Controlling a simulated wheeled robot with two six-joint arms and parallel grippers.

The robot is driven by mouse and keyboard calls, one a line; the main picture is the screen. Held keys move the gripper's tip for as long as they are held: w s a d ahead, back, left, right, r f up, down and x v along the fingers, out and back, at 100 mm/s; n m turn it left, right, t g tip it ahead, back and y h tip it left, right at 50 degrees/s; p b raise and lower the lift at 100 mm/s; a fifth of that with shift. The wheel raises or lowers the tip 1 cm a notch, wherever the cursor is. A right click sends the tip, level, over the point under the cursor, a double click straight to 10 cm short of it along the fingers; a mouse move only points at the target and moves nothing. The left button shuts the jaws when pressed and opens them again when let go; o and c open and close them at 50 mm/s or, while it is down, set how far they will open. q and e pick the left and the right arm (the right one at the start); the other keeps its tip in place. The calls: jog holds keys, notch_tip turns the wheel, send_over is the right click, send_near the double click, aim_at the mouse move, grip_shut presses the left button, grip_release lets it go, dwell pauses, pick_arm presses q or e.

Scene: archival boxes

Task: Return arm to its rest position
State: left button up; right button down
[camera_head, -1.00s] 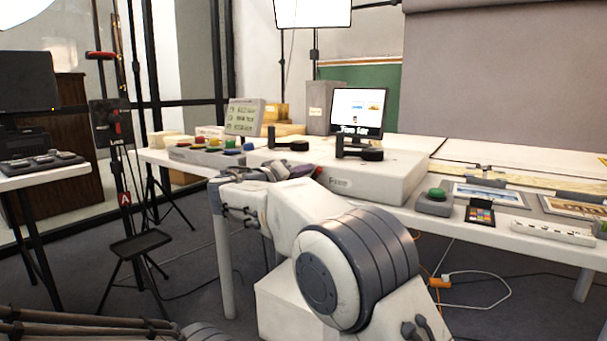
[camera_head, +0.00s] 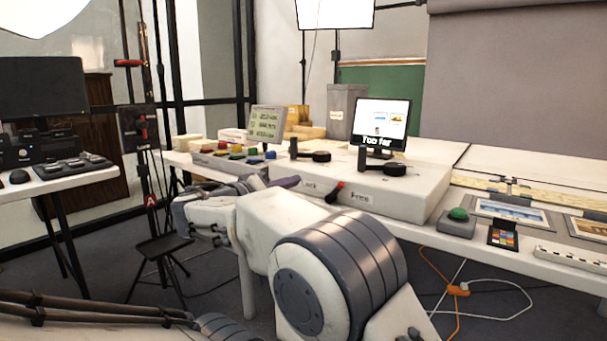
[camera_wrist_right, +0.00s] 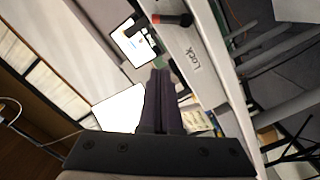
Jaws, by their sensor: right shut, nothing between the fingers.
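My right arm reaches in from the lower right of the head view and bends to the left. Its right gripper (camera_head: 285,182) shows as dark purple fingers in front of the white box. In the right wrist view the fingers (camera_wrist_right: 160,100) are together and hold nothing. The white box (camera_head: 400,192) on the table carries "Lock" and "Free" labels. A lever with a red end (camera_head: 335,191) sits between the labels, apart from the fingers. The lever also shows at the top of the right wrist view (camera_wrist_right: 172,19). Part of my left arm lies at the lower left; its gripper is out of sight.
A monitor (camera_head: 381,122) reading "Too far" stands behind the box. A button panel (camera_head: 225,160) lies left of it. A green button (camera_head: 458,214), a colour card (camera_head: 503,235) and framed pictures lie to the right.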

jog(key=shift+s+a, duration=0.45)
jog(key=shift+s, duration=0.1)
